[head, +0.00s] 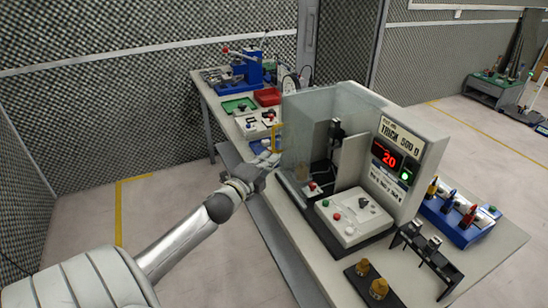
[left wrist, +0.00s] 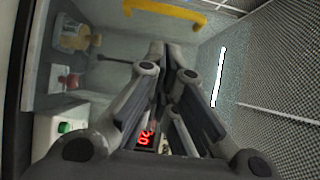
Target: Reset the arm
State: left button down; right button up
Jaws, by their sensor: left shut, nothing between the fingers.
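My left arm (head: 185,245) reaches up from the lower left in the head view. Its gripper (head: 272,160) is at the left side of the testing machine (head: 408,150), close to the clear guard (head: 303,125) and its yellow handle (head: 276,138). In the left wrist view the gripper fingers (left wrist: 167,50) are closed together with nothing between them. The yellow handle (left wrist: 175,14) shows beyond the fingertips; I cannot tell whether they touch anything. A red display reading 20 (head: 388,157) is lit on the machine. My right gripper is not in view.
A control box (head: 350,218) stands before the machine. A blue tool holder (head: 460,215), a black rack (head: 425,250) and brass pieces (head: 379,289) are at the right and front. Floor at left is clear.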

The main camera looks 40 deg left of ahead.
pick_arm(q)
jog(key=s+d+b, duration=0.1)
jog(key=s, duration=0.5)
jog(key=shift+d+r, duration=0.3)
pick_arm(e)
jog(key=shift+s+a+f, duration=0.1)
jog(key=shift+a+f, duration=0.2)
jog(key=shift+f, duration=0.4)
